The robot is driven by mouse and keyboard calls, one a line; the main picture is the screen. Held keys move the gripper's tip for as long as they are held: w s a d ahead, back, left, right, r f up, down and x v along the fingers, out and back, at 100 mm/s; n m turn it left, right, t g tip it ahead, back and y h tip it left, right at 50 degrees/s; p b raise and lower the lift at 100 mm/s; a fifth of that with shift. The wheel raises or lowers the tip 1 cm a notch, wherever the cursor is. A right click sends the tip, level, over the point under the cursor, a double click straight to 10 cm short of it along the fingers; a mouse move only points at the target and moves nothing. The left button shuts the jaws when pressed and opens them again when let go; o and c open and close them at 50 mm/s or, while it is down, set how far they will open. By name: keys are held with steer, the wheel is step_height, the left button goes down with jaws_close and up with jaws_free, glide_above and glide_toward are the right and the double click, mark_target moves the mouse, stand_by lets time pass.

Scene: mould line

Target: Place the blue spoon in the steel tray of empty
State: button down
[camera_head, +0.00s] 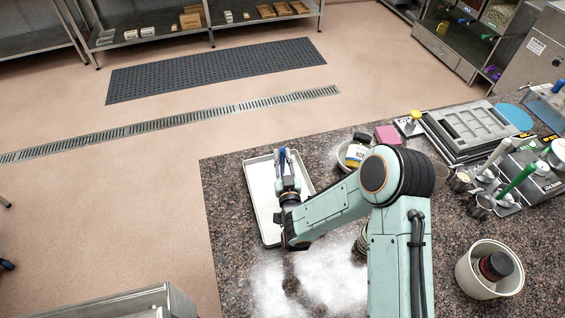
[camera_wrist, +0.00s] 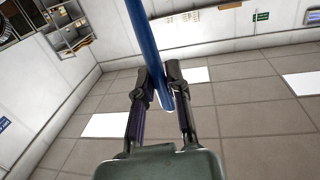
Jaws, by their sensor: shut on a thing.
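The steel tray (camera_head: 262,212) lies near the left edge of the speckled counter, and the part of it that shows is bare. My gripper (camera_head: 287,178) is over the tray in the head view. The blue spoon (camera_head: 282,158) shows at its fingertips as a short blue piece. In the wrist view my gripper (camera_wrist: 165,88) is shut on the blue handle of the spoon (camera_wrist: 147,45). The handle runs up out of the top of that view, so the rest of the spoon is hidden there. The height of the spoon above the tray is hard to tell.
White powder (camera_head: 330,280) covers the counter at the front. A bowl with a jar (camera_head: 355,153) and a pink block (camera_head: 387,135) stand right of the tray. A white bucket (camera_head: 482,284) holds a dark jar. Grey moulds (camera_head: 465,125) and a green-handled tool (camera_head: 518,179) are further right.

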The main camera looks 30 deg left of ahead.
steer(key=shift+f, duration=0.85)
steer(key=c, duration=1.1)
jaws_free()
steer(key=shift+f, duration=0.1)
steer(key=v, duration=1.2)
